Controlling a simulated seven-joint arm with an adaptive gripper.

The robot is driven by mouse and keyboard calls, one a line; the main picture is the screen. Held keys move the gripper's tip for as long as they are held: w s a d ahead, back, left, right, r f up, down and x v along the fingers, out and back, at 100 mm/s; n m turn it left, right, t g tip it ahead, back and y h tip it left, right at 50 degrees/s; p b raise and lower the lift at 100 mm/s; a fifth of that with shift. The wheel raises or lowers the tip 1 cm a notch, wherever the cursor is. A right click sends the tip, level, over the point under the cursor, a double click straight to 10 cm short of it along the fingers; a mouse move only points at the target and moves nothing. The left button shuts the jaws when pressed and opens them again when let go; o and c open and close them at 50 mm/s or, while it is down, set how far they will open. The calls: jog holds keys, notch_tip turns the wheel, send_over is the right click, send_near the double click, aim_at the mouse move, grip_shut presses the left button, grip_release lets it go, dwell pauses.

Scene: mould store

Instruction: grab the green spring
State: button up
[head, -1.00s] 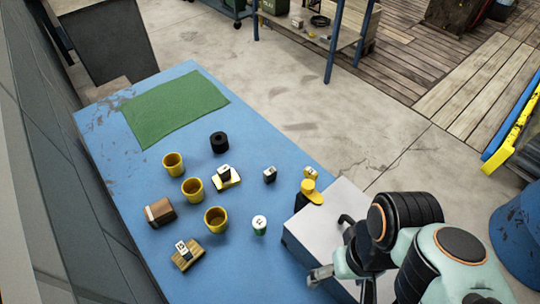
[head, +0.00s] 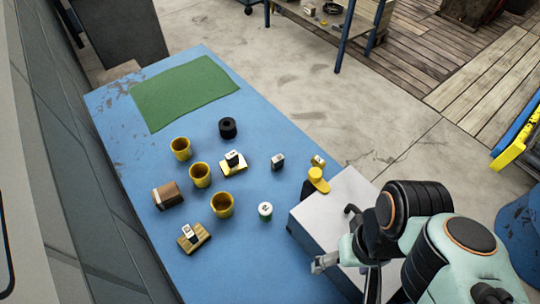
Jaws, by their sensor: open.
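My gripper (head: 322,264) is open at the table's right side, beside the pale box. The arm partly hides the gripper.
Yellow cups (head: 200,175), a black ring (head: 228,128), a brown block (head: 167,195) and small tagged blocks (head: 193,237) stand left of the green cylinder. A pale box (head: 335,207) is close on its right. The green mat (head: 185,92) is bare.

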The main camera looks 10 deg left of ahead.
jog(key=shift+o, duration=0.4)
jog(key=w+r+m+t, duration=0.2)
jog(key=w+m+t, duration=0.25)
jog(key=w, duration=0.55)
jog(key=m+g, duration=0.2)
send_over(265, 207)
jog(key=w+d, duration=0.4)
jog(key=s+d+x, duration=0.1)
jog(key=s+x, duration=0.1)
jog(key=x, duration=0.9)
jog(key=s+a+f, duration=0.1)
jog(key=f, duration=0.2)
jog(key=s+a+f+n+g, duration=0.1)
jog(key=s+f, duration=0.1)
jog(key=f, duration=0.1)
jog(key=s+a+f+g, duration=0.1)
jog(key=a+f, duration=0.1)
jog(key=f, duration=0.1)
jog(key=shift+s+f+n+h, duration=0.2)
jog(key=shift+f+n+h, duration=0.05)
jog(key=shift+h, duration=0.15)
notch_tip(265, 207, down, 6)
jog(key=shift+f, duration=0.15)
